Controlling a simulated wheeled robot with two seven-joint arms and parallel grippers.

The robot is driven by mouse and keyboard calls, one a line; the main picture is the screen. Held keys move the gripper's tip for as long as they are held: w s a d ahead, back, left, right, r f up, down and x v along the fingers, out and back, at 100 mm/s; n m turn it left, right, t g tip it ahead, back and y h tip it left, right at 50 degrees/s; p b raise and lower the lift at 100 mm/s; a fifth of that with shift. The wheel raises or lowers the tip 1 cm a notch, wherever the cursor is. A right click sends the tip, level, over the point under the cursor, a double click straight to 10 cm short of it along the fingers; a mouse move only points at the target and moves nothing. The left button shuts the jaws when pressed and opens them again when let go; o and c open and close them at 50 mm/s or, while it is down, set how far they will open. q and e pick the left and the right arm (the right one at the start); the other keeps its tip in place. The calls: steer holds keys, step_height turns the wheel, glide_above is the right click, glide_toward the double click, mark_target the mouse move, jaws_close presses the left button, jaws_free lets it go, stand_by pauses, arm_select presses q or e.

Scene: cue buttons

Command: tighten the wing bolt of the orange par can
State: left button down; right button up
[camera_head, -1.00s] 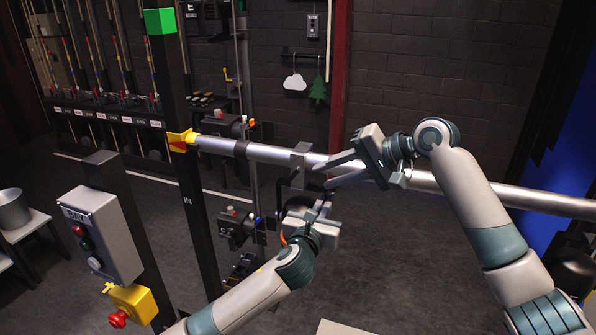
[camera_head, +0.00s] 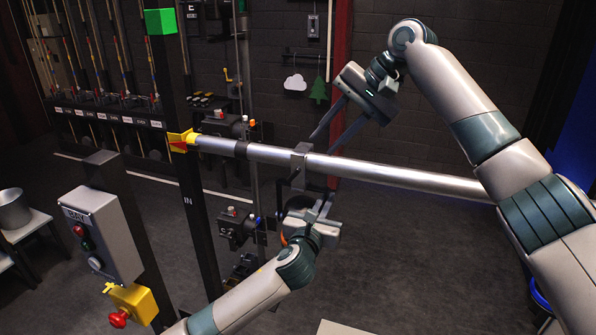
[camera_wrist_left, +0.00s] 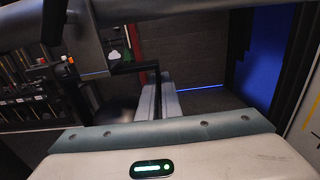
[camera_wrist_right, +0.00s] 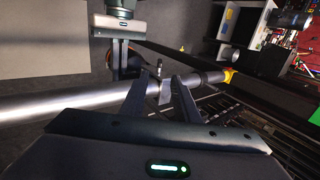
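The orange par can (camera_head: 284,239) hangs below a silver pipe (camera_head: 400,174), mostly hidden behind my left gripper. Its grey clamp (camera_head: 300,160) sits on the pipe. My left gripper (camera_head: 325,203) is below the pipe; in the left wrist view its pale fingers appear closed around a dark upright arm of the yoke (camera_wrist_left: 158,90). My right gripper (camera_head: 325,143) is above the pipe, its two fingers apart and pointing down toward the clamp. In the right wrist view the clamp (camera_wrist_right: 166,92) shows between those open fingers. A small part beyond it (camera_wrist_right: 158,68) may be the wing bolt.
The pipe's yellow end (camera_head: 180,140) meets a black post (camera_head: 190,200) with a green top. A grey button box (camera_head: 103,232) and a red stop button (camera_head: 118,319) stand at lower left. Space above the pipe's right part is mostly clear apart from my right arm.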

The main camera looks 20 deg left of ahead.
mark_target(299, 169)
steer(key=shift+f, duration=0.1)
steer(key=x, duration=1.2)
